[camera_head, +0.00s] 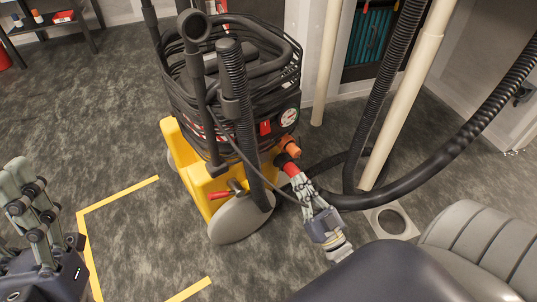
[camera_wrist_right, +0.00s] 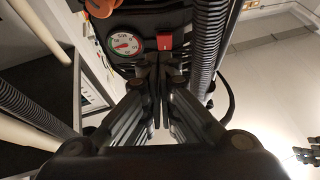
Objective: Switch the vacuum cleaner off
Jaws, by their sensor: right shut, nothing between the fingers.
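The vacuum cleaner (camera_head: 185,150) stands in the middle of the head view, a dark drum wrapped in black hose and cable on a yellow wheeled base. A red switch (camera_head: 265,128) is on its side beside a round white gauge (camera_head: 289,116). In the right wrist view the red switch (camera_wrist_right: 164,42) is just beyond my fingertips, with the gauge to its left. My right gripper (camera_head: 300,180) is shut and empty, below the switch in the head view; contact cannot be told. My left gripper (camera_head: 27,188) is at the left edge, away from the cleaner; its jaw state is unclear.
A thick black hose (camera_head: 430,180) curves from the cleaner to the right, past a pale pipe (camera_head: 405,95). An orange fitting (camera_head: 289,147) sits near the switch. A shelf (camera_head: 45,24) stands at the upper left. The carpet between it and the cleaner is clear.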

